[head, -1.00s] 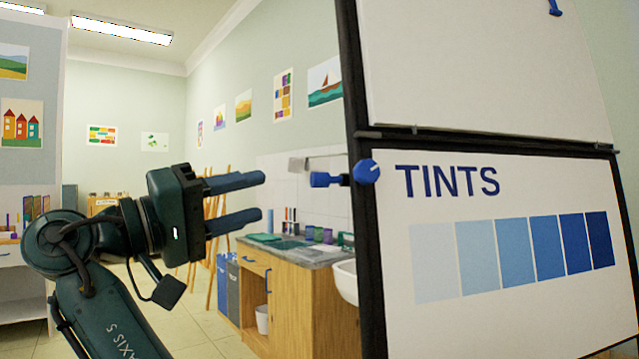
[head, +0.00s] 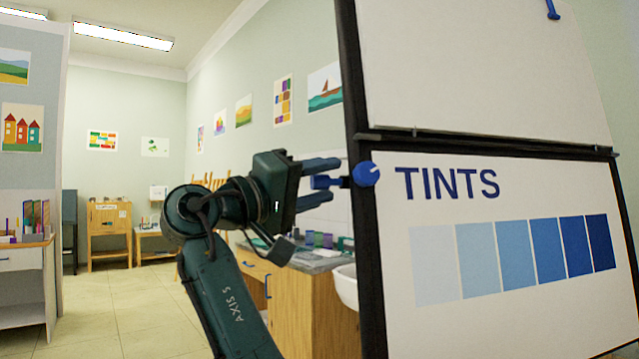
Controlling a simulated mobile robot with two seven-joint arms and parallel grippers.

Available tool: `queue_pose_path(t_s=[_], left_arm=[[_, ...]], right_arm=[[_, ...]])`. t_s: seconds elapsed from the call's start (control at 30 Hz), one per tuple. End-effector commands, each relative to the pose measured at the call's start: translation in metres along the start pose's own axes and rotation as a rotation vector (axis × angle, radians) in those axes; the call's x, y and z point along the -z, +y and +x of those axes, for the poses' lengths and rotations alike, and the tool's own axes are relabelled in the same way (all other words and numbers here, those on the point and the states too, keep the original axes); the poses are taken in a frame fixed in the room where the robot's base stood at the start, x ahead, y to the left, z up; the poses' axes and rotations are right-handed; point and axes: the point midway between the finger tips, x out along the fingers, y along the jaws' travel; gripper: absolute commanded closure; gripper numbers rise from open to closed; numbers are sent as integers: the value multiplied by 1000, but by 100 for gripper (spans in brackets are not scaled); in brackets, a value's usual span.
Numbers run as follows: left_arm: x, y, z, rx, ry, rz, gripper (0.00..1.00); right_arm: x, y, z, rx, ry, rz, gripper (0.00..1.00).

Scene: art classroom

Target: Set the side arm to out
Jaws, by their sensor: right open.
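The side arm appears as a short blue handle (head: 325,182) sticking out to the left from the dark left edge of the board stand, beside a round blue knob (head: 366,174). My right gripper (head: 336,181) is open and empty. One finger is above the blue handle and the other below it in the picture. No contact shows, and I cannot tell whether the fingers are level with the handle in depth. My left gripper is not in view.
The board (head: 470,320) with the word TINTS fills the right side. Behind my arm stand a wooden cabinet (head: 310,300) and a white sink (head: 347,286). A shelf unit (head: 22,285) is at the far left. The floor (head: 130,310) between is clear.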

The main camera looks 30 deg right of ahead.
Motion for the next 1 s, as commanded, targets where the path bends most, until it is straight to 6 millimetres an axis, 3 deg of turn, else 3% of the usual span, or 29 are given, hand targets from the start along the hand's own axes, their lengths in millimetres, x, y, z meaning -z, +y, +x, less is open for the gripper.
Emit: queue_pose_path(t_s=[0.07,0.6,1.0], left_arm=[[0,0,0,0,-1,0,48],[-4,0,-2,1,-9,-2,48],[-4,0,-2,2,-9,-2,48]], right_arm=[[0,0,0,0,0,0,57],[0,0,-1,0,0,0,100],[0,0,0,0,0,0,100]])
